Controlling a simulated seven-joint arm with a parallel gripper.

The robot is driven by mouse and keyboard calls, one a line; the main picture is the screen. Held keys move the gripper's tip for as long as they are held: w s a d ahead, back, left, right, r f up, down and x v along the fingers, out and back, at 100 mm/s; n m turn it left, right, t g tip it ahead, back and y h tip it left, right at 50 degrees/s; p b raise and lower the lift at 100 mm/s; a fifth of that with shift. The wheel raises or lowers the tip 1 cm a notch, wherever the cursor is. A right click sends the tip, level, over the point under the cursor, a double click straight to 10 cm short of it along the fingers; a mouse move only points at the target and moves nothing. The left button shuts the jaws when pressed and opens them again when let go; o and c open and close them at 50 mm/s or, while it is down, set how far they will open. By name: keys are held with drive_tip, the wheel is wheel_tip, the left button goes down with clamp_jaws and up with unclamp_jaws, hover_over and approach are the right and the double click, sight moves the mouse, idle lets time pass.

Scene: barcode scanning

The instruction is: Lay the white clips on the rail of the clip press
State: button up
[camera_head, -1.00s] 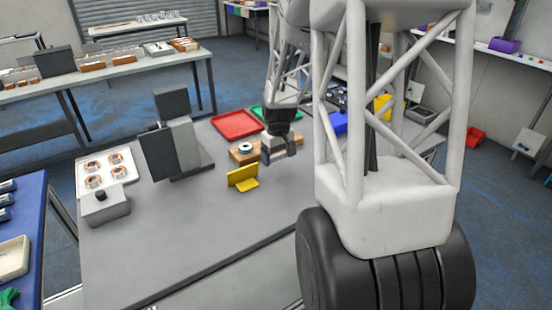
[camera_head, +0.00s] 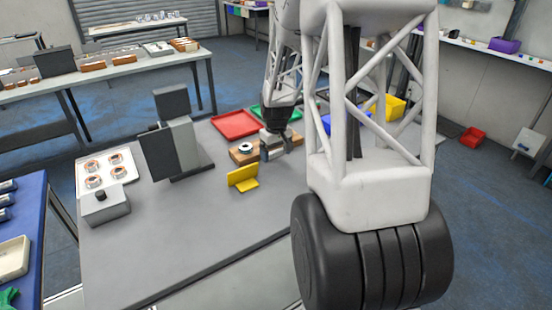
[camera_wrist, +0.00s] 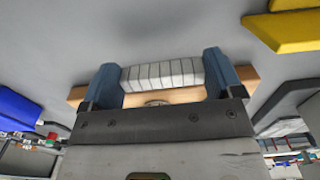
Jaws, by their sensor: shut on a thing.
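My gripper (camera_wrist: 164,82) has two blue fingers shut on a row of white clips (camera_wrist: 161,74), a white ribbed strip across them in the wrist view. A wooden block (camera_wrist: 195,96) shows behind the strip; I cannot tell whether they touch. In the head view, my gripper (camera_head: 274,152) is at the right part of the wooden block (camera_head: 240,158). A ring-like part (camera_head: 246,147) sits on the block's left part. A dark grey upright device (camera_head: 180,143) stands farther left. I cannot tell which is the clip press, and no rail shows clearly.
A yellow angled piece (camera_head: 242,178) stands in front of the block. A red tray (camera_head: 236,124) lies behind it. A white tray with several round parts (camera_head: 106,168) and a grey box with a black knob (camera_head: 106,207) are at left. The table's front is clear.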

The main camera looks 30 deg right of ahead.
sight(276, 153)
drive_tip(key=shift+f, duration=1.3)
drive_tip(key=shift+f, duration=0.1)
drive_tip(key=o, duration=0.7)
drive_tip(key=shift+r, duration=6.15)
